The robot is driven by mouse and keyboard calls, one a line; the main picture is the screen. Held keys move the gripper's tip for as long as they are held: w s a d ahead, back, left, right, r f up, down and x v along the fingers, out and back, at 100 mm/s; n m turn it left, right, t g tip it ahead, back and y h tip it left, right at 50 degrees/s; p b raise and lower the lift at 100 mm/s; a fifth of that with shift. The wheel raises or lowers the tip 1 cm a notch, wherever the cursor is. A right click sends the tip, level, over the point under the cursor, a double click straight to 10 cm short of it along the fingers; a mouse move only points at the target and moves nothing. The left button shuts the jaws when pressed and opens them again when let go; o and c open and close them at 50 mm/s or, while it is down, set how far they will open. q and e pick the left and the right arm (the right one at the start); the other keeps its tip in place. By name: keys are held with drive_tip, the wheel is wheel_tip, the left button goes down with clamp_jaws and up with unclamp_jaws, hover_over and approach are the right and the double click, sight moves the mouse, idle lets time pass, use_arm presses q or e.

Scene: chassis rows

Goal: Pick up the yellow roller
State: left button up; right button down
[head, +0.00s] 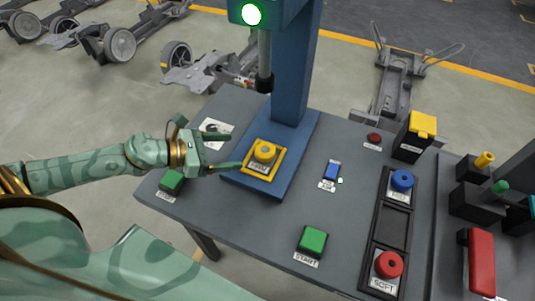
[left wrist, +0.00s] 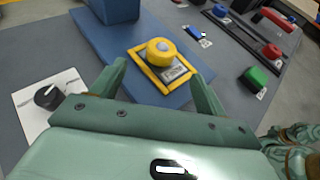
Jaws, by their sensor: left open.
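The yellow roller (head: 264,151) sits in a yellow square frame on the blue base of a press. It also shows in the left wrist view (left wrist: 161,51), ahead of the fingertips and between their lines. A label lies at its front. My left gripper (head: 222,157) is open and empty, to the left of the roller in the head view. In the left wrist view my left gripper (left wrist: 158,78) has its two green fingers spread on either side of the yellow frame's near part. I cannot tell whether a finger touches the frame.
The press's blue column (head: 293,65) rises just behind the roller, with a rod (head: 264,60) hanging above it. A blue switch (head: 331,171), green block (head: 313,240) and black tray (head: 393,228) stand to the right. A black knob (left wrist: 47,96) is at left.

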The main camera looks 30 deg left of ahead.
sight(263, 150)
use_arm(q)
drive_tip(key=x, duration=0.4)
drive_tip(key=shift+w+d+r, duration=0.1)
drive_tip(key=shift+w+d, duration=0.05)
drive_tip(key=x, duration=0.3)
drive_tip(key=p+x, duration=0.1)
drive_tip(key=x, duration=0.2)
drive_tip(key=shift+d+f, duration=0.2)
drive_tip(key=shift+f, duration=0.15)
drive_tip(key=shift+c, duration=0.3)
drive_tip(key=c, duration=1.1)
drive_tip(key=shift+r, duration=0.15)
